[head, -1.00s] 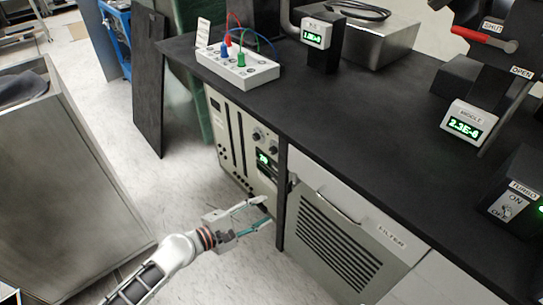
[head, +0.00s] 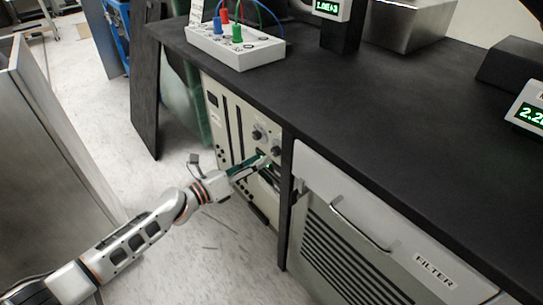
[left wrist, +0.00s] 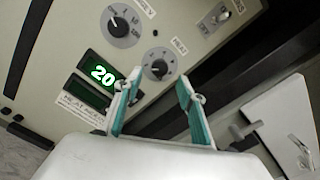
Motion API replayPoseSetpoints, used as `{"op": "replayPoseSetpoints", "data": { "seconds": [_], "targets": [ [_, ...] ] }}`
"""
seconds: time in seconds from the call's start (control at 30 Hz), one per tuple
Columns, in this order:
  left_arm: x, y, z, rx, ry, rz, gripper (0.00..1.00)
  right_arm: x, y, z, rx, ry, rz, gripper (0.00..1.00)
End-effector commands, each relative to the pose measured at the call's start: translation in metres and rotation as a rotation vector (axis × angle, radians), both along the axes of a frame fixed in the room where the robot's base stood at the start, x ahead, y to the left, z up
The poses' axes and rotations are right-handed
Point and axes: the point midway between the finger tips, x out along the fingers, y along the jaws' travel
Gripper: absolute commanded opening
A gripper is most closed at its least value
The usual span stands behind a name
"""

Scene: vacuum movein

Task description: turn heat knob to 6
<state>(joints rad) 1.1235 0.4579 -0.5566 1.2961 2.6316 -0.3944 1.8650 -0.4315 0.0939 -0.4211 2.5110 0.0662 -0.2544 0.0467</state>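The heat knob (left wrist: 159,64) is a dark round dial with a pale numbered scale, under a label that seems to read HEAT in the left wrist view. It sits on the beige panel (head: 222,110), where the lower knob (head: 276,150) shows in the head view. My left gripper (left wrist: 160,80) is open, its two teal-padded fingers apart. In the wrist view the knob appears between the fingertips; I cannot tell whether they touch it. In the head view my left gripper (head: 265,163) is just below the knobs. My right gripper is not in view.
A second knob (left wrist: 122,25) sits up and left of the heat knob. A green display (left wrist: 103,71) reads 20. A toggle switch (left wrist: 217,17) is at the upper right. The black countertop (head: 400,130) overhangs the panel, beside the FILTER drawer (head: 390,255).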

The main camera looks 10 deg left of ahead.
Motion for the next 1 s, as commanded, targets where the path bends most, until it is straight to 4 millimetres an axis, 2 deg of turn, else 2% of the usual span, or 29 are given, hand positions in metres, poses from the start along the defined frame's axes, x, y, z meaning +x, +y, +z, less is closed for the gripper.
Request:
{"op": "replayPoseSetpoints", "data": {
  "seconds": [0.2, 0.4, 0.77, 0.9, 1.0],
  "targets": [
    [0.025, -0.021, -0.005, 0.002, 0.003, -0.001, 0.40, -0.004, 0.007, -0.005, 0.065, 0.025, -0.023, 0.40],
    [0.039, -0.031, -0.003, 0.001, 0.002, 0.000, 0.40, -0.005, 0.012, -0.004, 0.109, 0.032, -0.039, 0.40],
    [0.042, -0.034, -0.001, 0.003, -0.001, -0.001, 0.40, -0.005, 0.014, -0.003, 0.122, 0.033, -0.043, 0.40],
    [0.042, -0.034, -0.001, 0.003, -0.001, -0.001, 0.04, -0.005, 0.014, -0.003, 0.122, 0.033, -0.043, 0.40],
    [0.042, -0.034, -0.001, 0.003, -0.001, -0.001, 0.01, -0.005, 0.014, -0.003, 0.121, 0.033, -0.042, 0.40]
  ]
}}
